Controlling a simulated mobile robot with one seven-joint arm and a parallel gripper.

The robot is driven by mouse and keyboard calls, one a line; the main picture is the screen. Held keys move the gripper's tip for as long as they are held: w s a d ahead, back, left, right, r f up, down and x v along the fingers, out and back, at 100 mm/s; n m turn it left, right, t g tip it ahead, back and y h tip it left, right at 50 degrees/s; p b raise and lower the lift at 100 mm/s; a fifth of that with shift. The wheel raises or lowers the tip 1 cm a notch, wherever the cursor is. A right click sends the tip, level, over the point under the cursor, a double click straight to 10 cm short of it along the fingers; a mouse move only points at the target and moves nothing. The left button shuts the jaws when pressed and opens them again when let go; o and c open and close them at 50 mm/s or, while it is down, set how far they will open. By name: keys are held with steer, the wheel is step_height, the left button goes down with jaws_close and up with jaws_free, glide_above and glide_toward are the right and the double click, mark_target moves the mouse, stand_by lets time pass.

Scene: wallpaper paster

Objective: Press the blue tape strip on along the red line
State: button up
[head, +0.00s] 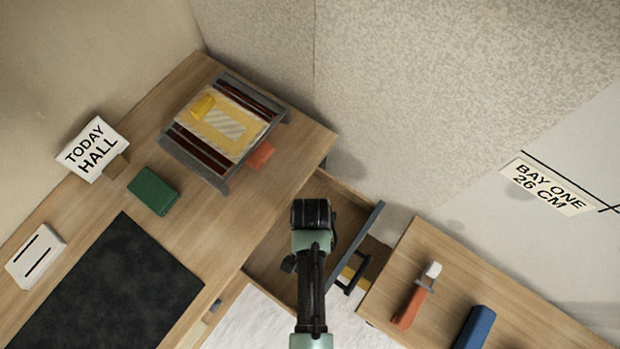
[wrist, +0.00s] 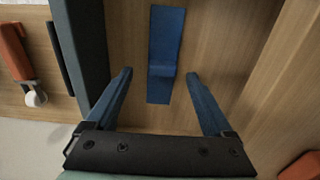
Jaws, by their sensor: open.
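The blue tape strip (wrist: 166,45) lies on the wooden floor of an open drawer (wrist: 225,40) in the wrist view, with a bend or raised part near its middle. My gripper (wrist: 158,75) is open above it, with the blue fingers apart on either side of the strip's lower part. Nothing is held. I cannot tell how high the fingertips are above the drawer floor. In the head view my arm covers the strip and the fingers, over the open drawer (head: 270,250). I see no red line in either view.
The drawer's dark front (head: 358,235) stands close to my gripper. On the right bench (head: 440,245) are an orange-handled tool (head: 411,305) and a blue block (head: 475,328). The left bench holds a rack (head: 205,165), a green block (head: 153,190) and a dark mat (head: 105,290).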

steer(key=shift+w+a+f, duration=0.1)
steer(key=shift+w+f, duration=0.05)
steer(key=shift+f, duration=1.65)
jaws_close()
step_height(320, 180, up, 10)
steer(key=p, duration=0.1)
